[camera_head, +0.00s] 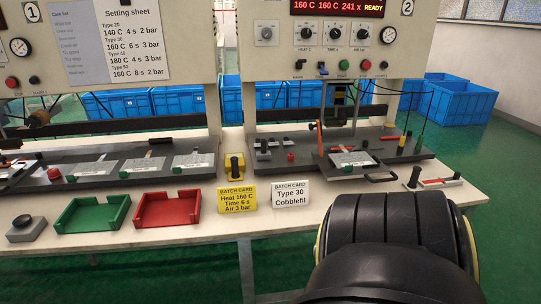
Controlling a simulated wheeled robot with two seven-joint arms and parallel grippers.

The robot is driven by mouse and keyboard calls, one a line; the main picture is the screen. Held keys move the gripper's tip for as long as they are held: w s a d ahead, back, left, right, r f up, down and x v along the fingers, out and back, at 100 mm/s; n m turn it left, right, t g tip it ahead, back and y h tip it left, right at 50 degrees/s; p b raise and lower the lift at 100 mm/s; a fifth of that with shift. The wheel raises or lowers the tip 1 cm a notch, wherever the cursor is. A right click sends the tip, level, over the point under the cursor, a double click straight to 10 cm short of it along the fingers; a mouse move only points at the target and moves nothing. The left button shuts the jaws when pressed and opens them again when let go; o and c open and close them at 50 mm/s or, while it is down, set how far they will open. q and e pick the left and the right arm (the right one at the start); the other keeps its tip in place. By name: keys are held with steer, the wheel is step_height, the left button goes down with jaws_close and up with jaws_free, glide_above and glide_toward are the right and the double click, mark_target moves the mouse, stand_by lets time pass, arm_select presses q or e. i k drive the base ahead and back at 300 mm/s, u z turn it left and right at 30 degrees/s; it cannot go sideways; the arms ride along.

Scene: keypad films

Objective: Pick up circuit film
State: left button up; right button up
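Several thin pale sheets with printed marks lie flat on grey plates, and they look like films, but they are too small to tell which is a circuit film. One sheet (352,160) lies on the plate of the right machine. Three more lie on the left machine's plate: a right one (193,162), a middle one (142,166) and a left one (88,171). Neither gripper is in view. A large dark ribbed part of my own body fills the bottom right and hides the table's front there.
An empty green tray (93,213) and a red tray (167,210) stand at the white table's front. A yellow batch card (237,199) and a white one (290,194) stand upright beside them. Blue crates (450,103) stand behind.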

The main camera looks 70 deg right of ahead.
mark_target(347, 161)
steer(key=u, duration=0.3)
steer(key=k, duration=1.7)
steer(key=z, duration=1.75)
steer(key=i, duration=0.2)
steer(key=u, duration=0.05)
